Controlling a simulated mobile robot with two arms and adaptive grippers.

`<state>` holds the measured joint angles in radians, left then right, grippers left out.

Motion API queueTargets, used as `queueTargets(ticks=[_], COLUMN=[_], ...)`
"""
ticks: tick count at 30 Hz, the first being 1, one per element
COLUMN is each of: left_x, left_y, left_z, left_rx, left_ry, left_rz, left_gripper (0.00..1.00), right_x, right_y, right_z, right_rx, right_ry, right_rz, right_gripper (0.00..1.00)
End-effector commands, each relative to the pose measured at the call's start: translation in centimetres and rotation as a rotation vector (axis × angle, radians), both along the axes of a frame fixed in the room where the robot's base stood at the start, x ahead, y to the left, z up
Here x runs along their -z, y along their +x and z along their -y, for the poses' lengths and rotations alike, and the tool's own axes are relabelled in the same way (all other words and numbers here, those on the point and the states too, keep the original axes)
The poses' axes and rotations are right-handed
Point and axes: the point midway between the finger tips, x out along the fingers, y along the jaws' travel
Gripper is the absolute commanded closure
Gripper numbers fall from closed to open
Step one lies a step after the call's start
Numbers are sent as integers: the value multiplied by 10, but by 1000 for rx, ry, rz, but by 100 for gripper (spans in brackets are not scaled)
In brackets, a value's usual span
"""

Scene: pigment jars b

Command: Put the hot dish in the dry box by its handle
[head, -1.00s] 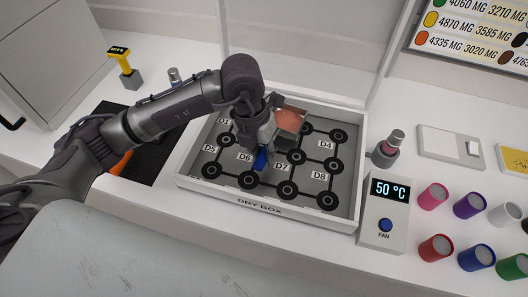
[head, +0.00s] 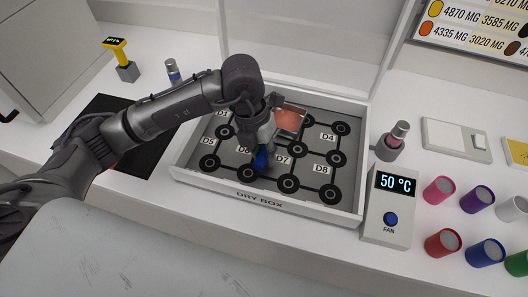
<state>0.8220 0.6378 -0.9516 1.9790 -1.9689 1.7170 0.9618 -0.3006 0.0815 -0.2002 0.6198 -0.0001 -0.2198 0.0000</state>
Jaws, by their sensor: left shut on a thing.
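The dry box (head: 205,186) is a white open tray with a grey floor, black ring spots and labels such as D5, D7 and D8. My left gripper (head: 262,150) is over the middle of the box, pointing down, and is shut on a blue handle (head: 261,160). The hot dish (head: 290,120), a square dish with reddish-brown contents, shows just behind and right of the gripper, inside the box's outline. The gripper hides part of it, and I cannot tell whether it touches the floor. My right gripper is not in view.
A display unit (head: 389,215) reading 50 °C with a blue FAN button stands at the box's right. A bottle (head: 395,138) stands behind it. Several coloured jars (head: 440,190) are at far right. A black mat (head: 143,160) lies left, with a yellow-handled tool (head: 121,55) behind it.

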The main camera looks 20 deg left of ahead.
Motion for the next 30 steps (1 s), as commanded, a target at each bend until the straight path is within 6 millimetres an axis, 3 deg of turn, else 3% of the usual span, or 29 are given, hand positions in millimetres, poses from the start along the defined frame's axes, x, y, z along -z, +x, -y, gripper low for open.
queueTargets(ticks=[7, 8, 13, 23, 30], left_x=[4, 4, 3, 3, -13], left_y=[0, 1, 0, 0, 0], left_z=[0, 0, 0, 0, 0], left_rx=[1, 1, 0, 0, 0], left_ry=[-1, -1, -1, 0, 0], left_rz=[2, 2, 2, -1, 0], left_gripper=[100, 74, 47, 47, 47], right_x=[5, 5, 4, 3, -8], right_y=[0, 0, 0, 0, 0], right_z=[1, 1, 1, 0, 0], right_rx=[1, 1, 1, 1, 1], right_ry=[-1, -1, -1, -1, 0], right_rz=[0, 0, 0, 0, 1], right_gripper=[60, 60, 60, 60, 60])
